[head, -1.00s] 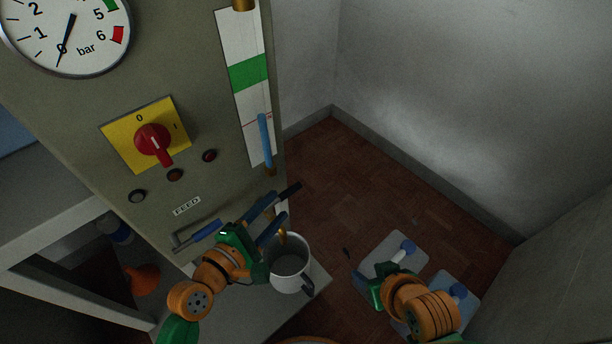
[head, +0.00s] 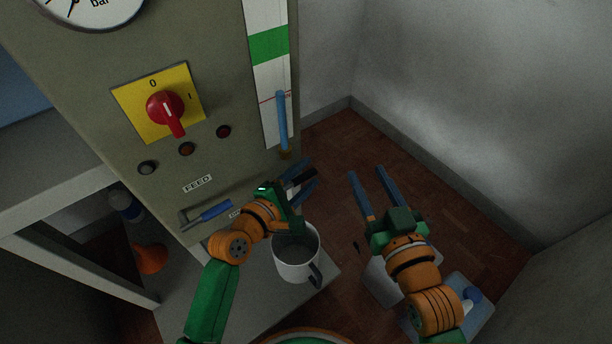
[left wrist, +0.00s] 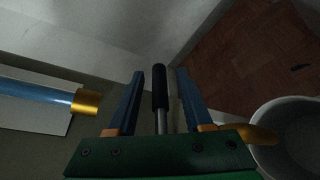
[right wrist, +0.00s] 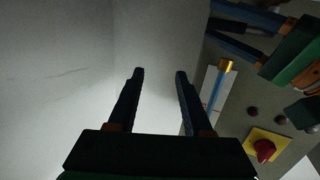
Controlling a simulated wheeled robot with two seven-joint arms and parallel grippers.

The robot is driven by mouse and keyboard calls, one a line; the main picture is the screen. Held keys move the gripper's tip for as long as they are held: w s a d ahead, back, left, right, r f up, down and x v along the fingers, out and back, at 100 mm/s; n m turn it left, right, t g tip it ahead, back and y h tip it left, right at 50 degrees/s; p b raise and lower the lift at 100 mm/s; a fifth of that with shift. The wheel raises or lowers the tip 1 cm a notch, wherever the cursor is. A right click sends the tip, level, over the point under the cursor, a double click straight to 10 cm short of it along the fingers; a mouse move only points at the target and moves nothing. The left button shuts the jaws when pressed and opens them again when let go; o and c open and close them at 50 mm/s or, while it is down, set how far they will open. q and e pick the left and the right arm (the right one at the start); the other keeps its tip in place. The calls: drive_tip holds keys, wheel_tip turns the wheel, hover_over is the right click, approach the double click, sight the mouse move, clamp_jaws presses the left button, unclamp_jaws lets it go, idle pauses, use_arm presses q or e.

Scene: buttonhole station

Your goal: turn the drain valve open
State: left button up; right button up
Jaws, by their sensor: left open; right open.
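The drain valve lever has a black grip (head: 302,175) and a metal stem. In the left wrist view the black grip (left wrist: 160,88) lies between the two spread fingers of my left gripper (left wrist: 160,72), with gaps on both sides. In the head view my left gripper (head: 305,178) is at the cabinet's lower right corner, open around the lever; its arm and fingers hide the valve body. A brass spout (left wrist: 252,134) shows beside it, over the mug. My right gripper (head: 367,171) is open and empty, raised right of the lever.
A grey mug (head: 297,260) stands on a ledge below my left gripper. A blue feed lever (head: 214,211) sits left of it under the FEED label. A red switch (head: 165,107) and a sight tube (head: 282,120) are above.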

use_arm(q)
drive_tip(key=shift+w+d, duration=0.1)
clamp_jaws()
idle(1.5)
